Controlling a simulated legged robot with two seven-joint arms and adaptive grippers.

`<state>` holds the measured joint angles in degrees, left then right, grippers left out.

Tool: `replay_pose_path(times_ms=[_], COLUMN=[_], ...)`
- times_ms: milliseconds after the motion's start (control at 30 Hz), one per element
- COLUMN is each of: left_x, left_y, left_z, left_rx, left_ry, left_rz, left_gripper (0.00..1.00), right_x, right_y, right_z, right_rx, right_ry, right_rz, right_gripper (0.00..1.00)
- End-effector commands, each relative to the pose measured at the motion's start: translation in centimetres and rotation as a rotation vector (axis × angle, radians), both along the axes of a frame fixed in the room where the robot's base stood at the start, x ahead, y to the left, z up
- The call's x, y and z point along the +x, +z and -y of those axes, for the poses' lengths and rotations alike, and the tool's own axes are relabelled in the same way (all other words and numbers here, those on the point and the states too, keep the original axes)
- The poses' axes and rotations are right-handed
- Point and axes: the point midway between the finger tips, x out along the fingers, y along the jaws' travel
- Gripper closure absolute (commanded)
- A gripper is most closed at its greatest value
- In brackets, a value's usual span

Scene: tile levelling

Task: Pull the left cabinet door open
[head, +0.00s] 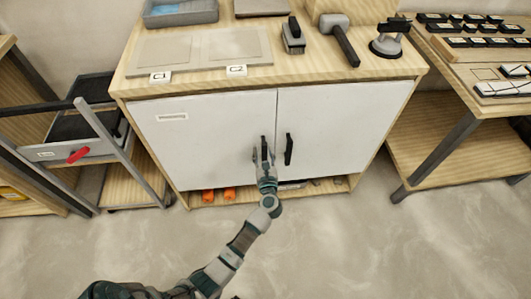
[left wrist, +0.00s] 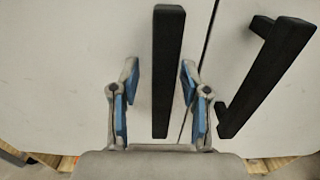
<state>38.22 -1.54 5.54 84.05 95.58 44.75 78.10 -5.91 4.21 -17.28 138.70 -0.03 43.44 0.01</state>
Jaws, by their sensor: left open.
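The left cabinet door (head: 205,140) is white and shut, flush beside the right door (head: 340,120). Its black vertical handle (head: 263,146) is near the seam between the doors. My left gripper (head: 264,160) is at this handle. In the left wrist view the handle (left wrist: 168,60) lies between the two open fingers of my left gripper (left wrist: 158,85), with a visible gap on each side. The right door's black handle (head: 289,149) is just to the right of the gripper; it also shows in the left wrist view (left wrist: 265,78). My right gripper is not in view.
The cabinet top (head: 290,66) holds tiles, a brush (head: 293,38), a mallet (head: 340,38) and a suction lifter (head: 389,42). A trolley (head: 95,140) stands close on the left, a wooden table (head: 475,110) on the right. The floor in front (head: 400,245) is clear.

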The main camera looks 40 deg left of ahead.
Motion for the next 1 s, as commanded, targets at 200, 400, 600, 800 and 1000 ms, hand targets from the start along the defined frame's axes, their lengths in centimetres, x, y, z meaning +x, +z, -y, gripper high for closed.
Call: replay_pose_path(times_ms=[200, 400, 600, 800, 1000], left_x=[0.1, 0.1, 0.2, -0.2, -2.2], left_y=[0.1, 0.0, 0.0, 0.0, 0.3], left_z=[0.0, -0.1, -0.1, 0.2, 2.0], left_rx=[0.001, -0.001, -0.001, -0.002, -0.004], left_ry=[0.000, 0.000, -0.002, -0.011, -0.074], left_rz=[0.000, -0.001, -0.001, -0.001, 0.000], left_gripper=[0.54, 0.89, 1.00, 1.00, 1.00], right_x=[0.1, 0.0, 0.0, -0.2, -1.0], right_y=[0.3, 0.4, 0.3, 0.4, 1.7], right_z=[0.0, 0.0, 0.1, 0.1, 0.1], right_rx=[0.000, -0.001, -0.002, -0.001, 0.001], right_ry=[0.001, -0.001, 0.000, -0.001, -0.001], right_rz=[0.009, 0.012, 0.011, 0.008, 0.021], right_gripper=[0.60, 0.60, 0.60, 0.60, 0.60])
